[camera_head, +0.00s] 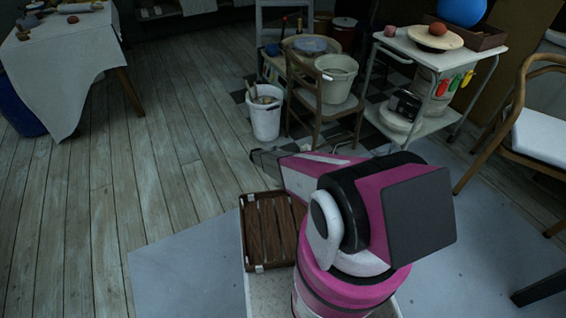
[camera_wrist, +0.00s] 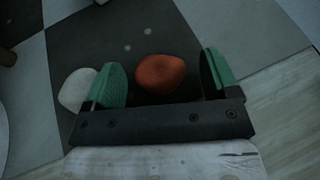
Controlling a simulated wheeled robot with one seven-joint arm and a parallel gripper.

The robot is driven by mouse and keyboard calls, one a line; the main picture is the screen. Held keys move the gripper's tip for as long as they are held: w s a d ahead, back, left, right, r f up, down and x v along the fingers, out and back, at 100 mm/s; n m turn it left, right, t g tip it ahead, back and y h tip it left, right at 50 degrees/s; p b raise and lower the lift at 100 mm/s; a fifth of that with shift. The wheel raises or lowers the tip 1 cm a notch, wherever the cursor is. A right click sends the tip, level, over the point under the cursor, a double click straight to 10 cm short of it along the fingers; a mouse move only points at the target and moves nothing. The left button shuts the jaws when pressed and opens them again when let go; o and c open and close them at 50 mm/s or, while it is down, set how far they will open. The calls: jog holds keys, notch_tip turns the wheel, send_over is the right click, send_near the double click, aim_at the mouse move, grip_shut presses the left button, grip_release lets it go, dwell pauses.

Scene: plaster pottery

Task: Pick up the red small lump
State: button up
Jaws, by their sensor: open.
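The red small lump (camera_wrist: 161,73) is a rounded orange-red piece on a dark floor tile in the wrist view. My gripper (camera_wrist: 162,62) is open, with one green finger on each side of the lump in the picture. A gap shows between the lump and each finger; I cannot tell how far the lump is below the fingertips. In the head view, I cannot make out this lump on the floor, and my arm covers part of that area.
A white lump (camera_wrist: 77,89) lies beside the left finger. In the head view, a wooden chair (camera_head: 322,105), a white bucket (camera_head: 265,120) and a trolley (camera_head: 470,62) stand beyond my arm. A slatted wooden tray (camera_head: 270,230) is near my base. The plank floor at left is clear.

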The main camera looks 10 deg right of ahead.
jog(key=c, duration=1)
jog(key=shift+c, duration=0.2)
